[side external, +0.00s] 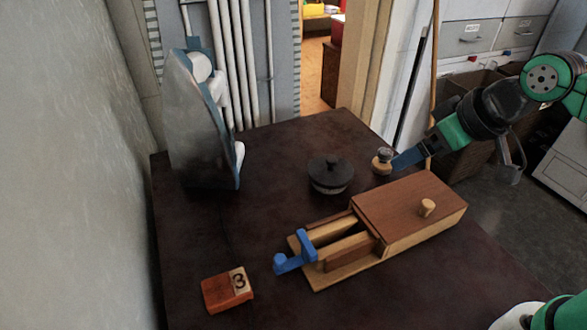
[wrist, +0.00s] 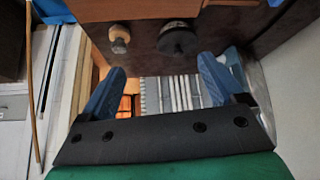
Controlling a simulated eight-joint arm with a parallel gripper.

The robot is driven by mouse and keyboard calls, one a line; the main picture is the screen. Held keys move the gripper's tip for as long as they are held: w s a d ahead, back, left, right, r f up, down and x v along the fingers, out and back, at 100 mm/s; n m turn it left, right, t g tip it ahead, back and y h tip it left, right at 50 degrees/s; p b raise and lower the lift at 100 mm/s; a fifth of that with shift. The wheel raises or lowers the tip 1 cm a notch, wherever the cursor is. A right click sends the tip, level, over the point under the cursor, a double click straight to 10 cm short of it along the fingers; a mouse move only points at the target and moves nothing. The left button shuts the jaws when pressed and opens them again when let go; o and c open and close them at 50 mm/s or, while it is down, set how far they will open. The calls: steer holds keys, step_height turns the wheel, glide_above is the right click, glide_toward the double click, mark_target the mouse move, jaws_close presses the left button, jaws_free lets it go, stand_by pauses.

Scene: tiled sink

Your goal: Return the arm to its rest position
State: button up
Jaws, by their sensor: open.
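My gripper (side external: 402,162) is at the right edge of the dark table in the side view, its blue fingers pointing left. In the wrist view my gripper (wrist: 160,66) is open, with nothing between its fingers. A small wooden knob-like object with a dark top (side external: 382,161) appears right by the fingertips in the side view. In the wrist view the wooden object (wrist: 119,38) stands apart from the fingers, beyond them.
Free floor lies right of the table.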

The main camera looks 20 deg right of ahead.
steer(key=shift+s+d+f+m+t+h, duration=0.2)
steer(key=shift+s+d+m+h, duration=0.1)
steer(key=shift+d+m, duration=0.35)
steer(key=shift+s+d+f+m+t+h, duration=0.15)
steer(key=shift+s+d+m+h, duration=0.1)
steer(key=shift+d+m, duration=0.35)
